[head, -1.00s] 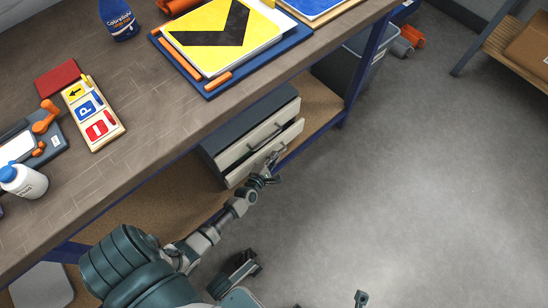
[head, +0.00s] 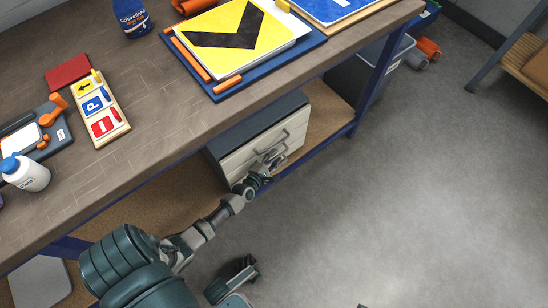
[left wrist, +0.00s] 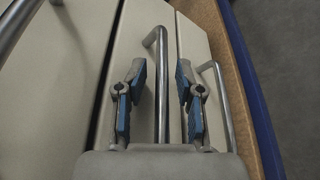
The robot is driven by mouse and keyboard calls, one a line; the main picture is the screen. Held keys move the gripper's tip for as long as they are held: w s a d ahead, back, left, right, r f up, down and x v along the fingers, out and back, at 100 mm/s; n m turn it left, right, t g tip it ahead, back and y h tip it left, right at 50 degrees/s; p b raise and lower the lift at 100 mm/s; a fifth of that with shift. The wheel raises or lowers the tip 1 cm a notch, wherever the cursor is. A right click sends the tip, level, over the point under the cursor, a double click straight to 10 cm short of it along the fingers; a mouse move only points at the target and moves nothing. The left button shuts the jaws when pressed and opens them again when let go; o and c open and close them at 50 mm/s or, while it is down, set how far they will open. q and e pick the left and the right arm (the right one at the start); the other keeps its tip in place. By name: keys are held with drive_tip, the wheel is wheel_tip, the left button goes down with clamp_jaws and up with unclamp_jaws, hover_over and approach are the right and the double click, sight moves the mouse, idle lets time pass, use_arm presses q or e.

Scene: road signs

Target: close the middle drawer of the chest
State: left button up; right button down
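The grey chest (head: 222,142) with cream drawer fronts stands on the shelf under the workbench. Its middle drawer (left wrist: 135,30) has a bar handle (left wrist: 161,80). In the head view the drawer fronts look about level with each other; a small remaining gap cannot be ruled out. My left gripper (head: 268,168) is at the front of the chest and hides part of the lower fronts. In the left wrist view its fingers (left wrist: 158,100) are apart, on either side of the middle handle, with no clear grip on it.
The workbench top (head: 165,110) overhangs the chest. A blue table leg (head: 372,65) stands right of it, with a grey bin (head: 350,80) behind. The lower handle (left wrist: 222,100) lies close to one finger. The floor (head: 400,200) in front is clear.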

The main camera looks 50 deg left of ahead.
use_arm(q)
drive_tip(key=v, duration=1.2)
